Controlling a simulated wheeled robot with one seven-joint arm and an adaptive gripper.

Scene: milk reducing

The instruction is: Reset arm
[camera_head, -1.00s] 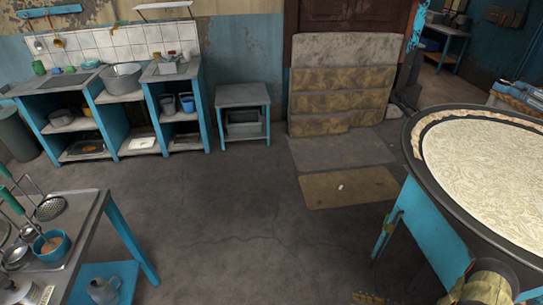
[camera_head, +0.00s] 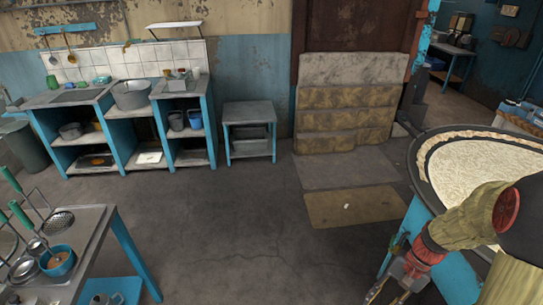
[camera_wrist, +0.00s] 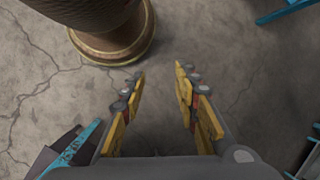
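My gripper (camera_head: 392,284) hangs low at the right of the head view, in front of the blue stand under the wide round pan (camera_head: 432,183). My arm (camera_head: 462,222) reaches across part of the pan and hides some of it. In the wrist view my gripper (camera_wrist: 158,80) is open, its yellow-sided fingers apart with nothing between them. Cracked grey floor shows beyond the fingertips. The pan holds a pale, cream-coloured layer (camera_head: 475,160).
A dark round-based object (camera_wrist: 113,45) stands beyond the fingers in the wrist view. A metal-topped table (camera_head: 88,225) with ladles and pots is at left. A blue counter (camera_head: 118,130) and small table (camera_head: 247,113) stand at the back. The middle floor (camera_head: 240,225) is clear.

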